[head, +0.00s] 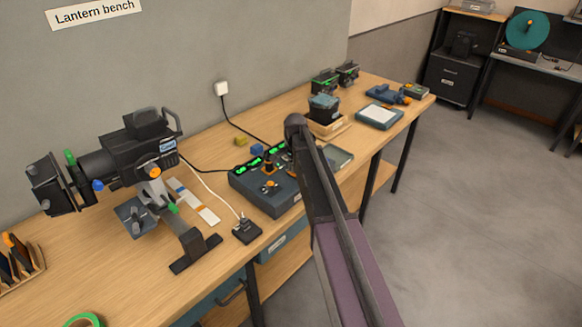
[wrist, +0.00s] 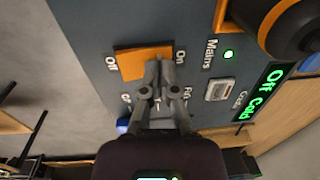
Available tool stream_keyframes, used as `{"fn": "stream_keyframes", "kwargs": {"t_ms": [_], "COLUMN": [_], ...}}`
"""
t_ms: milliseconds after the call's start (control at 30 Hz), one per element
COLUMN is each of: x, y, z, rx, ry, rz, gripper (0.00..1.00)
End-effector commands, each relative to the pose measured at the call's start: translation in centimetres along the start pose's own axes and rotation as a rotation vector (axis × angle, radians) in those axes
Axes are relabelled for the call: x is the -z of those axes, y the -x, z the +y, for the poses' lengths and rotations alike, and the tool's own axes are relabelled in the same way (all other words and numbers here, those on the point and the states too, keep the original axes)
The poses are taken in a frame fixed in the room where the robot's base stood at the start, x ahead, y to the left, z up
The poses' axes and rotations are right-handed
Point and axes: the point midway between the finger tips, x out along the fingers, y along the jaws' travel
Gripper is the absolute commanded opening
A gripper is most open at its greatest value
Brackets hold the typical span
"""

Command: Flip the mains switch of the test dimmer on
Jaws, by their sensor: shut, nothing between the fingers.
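The test dimmer (head: 284,207) is a dark blue-grey box with green-lit displays on the bench; my arm covers its right part in the head view. In the wrist view its panel (wrist: 90,40) fills much of the picture. The mains switch (wrist: 135,62) is an orange rocker with "Off" at its left end and "On" at its right, beside the word "Mains". My gripper (wrist: 159,68) is shut and empty, its tips over the rocker's lower edge toward the "On" end. I cannot tell if they touch. My gripper is not visible in the head view.
A green lamp (wrist: 228,55) glows near "Mains". A display (wrist: 263,91) reads "Off" and "Cold". A large black-and-orange knob (wrist: 290,28) rises at upper right. A blue part (wrist: 123,125) sits left of my fingers. A lantern (head: 125,155) stands left of the dimmer.

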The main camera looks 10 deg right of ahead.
Motion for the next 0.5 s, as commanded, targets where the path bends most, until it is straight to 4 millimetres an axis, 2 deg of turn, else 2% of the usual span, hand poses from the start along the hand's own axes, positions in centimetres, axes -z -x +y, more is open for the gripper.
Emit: {"fn": "stream_keyframes", "kwargs": {"t_ms": [500], "x": [0.15], "y": [0.57], "z": [0.94], "rx": [0.000], "ry": [-0.002], "rz": [0.000], "gripper": [0.00]}}
